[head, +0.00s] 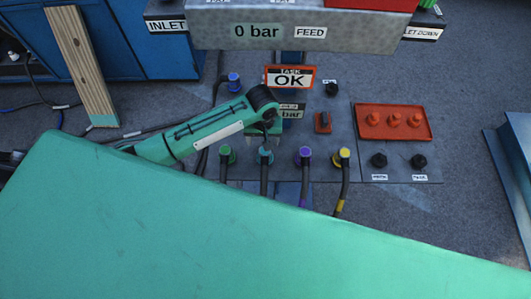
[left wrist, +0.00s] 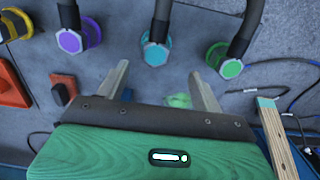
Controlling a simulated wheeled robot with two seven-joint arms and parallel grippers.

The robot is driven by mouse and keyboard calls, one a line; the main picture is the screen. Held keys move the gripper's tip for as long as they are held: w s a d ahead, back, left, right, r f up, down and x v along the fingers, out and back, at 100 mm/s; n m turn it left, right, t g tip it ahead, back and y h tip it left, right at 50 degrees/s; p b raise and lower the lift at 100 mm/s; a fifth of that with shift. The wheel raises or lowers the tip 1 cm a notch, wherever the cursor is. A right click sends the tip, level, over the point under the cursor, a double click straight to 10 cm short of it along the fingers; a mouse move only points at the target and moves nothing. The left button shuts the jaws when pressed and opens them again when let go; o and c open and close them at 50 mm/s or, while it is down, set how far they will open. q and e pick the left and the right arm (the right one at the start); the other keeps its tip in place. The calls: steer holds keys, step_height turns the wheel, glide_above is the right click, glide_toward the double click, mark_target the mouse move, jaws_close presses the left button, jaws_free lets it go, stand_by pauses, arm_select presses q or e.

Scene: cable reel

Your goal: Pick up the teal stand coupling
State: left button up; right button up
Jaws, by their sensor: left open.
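The teal stand coupling (head: 265,155) stands on the floor panel between the green coupling (head: 226,155) and the purple coupling (head: 305,155), with a dark hose running from it. My left gripper (head: 264,136) is right above and behind it in the head view, its fingers mostly hidden. In the left wrist view the two fingers of my left gripper (left wrist: 159,70) are apart with nothing held. The teal coupling (left wrist: 156,53) shows just beyond the fingertips, lined up with the gap. I cannot tell the exact height between them. My right gripper is not in view.
The yellow coupling (head: 342,156) stands right of the purple one. A red tray (head: 393,121) with red caps and a blue coupling (head: 233,82) are farther back. A grey FEED panel (head: 360,30) overhangs the back. A large green surface fills the foreground.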

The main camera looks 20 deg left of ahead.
mark_target(265, 153)
arm_select(q)
step_height(265, 153, down, 5)
steer(key=shift+r, duration=0.1)
steer(key=shift+w+d+f+p, duration=0.15)
steer(key=shift+f+p, duration=0.1)
steer(key=shift+f, duration=1.1)
steer(key=shift+w+d+f+p, duration=0.1)
steer(key=shift+f+p, duration=0.15)
steer(key=shift+f, duration=1.1)
steer(key=c, duration=1.2)
steer(key=shift+r, duration=0.1)
